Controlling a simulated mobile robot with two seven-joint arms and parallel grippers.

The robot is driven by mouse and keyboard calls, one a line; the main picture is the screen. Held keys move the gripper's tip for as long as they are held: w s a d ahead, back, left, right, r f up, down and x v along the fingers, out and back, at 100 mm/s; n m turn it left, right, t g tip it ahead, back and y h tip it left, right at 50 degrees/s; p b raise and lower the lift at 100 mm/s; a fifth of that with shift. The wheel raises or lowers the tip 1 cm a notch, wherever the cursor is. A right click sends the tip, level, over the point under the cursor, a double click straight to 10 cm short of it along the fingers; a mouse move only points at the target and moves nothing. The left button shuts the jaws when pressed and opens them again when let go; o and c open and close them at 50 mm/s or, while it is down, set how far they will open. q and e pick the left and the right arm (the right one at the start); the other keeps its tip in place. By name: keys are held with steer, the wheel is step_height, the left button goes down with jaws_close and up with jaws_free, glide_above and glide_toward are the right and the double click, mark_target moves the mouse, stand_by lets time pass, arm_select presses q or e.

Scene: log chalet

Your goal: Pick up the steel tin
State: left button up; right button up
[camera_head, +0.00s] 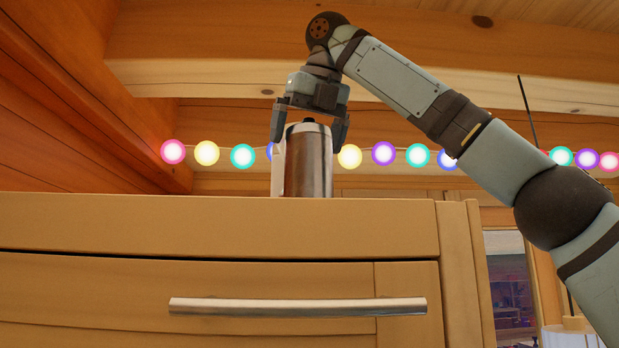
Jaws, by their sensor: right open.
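The steel tin (309,165) is a shiny brushed metal cylinder with a dark knob on its lid. It stands upright on top of a wooden cabinet (220,224), near the front edge as seen from below. My right gripper (309,133) is above the tin and points down. Its fingers are open, one to each side of the tin's upper part. I cannot tell whether either finger touches it. A white thing (278,172) shows just left of the tin, partly hidden by it. My left gripper is not in view.
The cabinet front has a long metal handle (297,307). A string of coloured lights (207,153) hangs behind the tin. Wooden beams (210,77) run overhead. A window (509,280) is at the lower right. The cabinet top left of the tin looks clear.

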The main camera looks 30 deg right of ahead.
steer(key=shift+a, duration=0.2)
steer(key=c, duration=1.2)
steer(key=shift+d, duration=0.1)
steer(key=shift+r, duration=0.1)
